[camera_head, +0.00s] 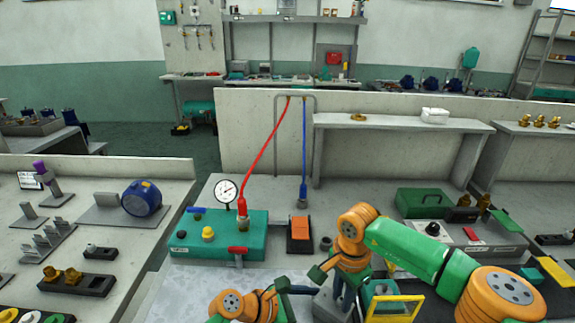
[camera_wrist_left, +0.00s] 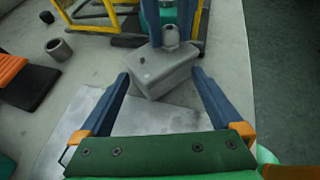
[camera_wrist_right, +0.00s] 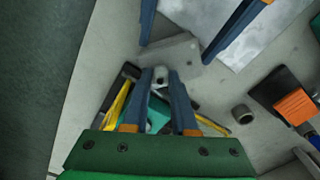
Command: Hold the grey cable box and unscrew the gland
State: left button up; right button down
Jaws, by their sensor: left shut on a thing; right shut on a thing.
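The grey cable box (camera_head: 326,306) stands on the bench at the front, partly hidden by my arms in the head view. In the left wrist view the box (camera_wrist_left: 165,76) sits between the fingertips of my left gripper (camera_wrist_left: 162,80), which is shut on it. The gland (camera_wrist_left: 171,35) is a light grey rounded piece at the far end of the box. My right gripper (camera_head: 346,290) points down over it, shut on the gland (camera_wrist_right: 160,76), which shows between the fingers in the right wrist view. The gland's thread is hidden.
A yellow-framed stand (camera_head: 393,308) is close beside my right gripper. A grey ring (camera_wrist_left: 59,50) and a black block with an orange top (camera_head: 300,232) lie nearby. A green pump unit (camera_head: 219,236) with gauge stands behind left. A pale mat (camera_head: 190,290) leaves free room at front left.

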jog(key=n, duration=1.5)
jog(key=c, duration=0.8)
grip_release()
jog(key=shift+r, duration=0.15)
jog(key=shift+r, duration=1.9)
jog(key=shift+f, duration=0.1)
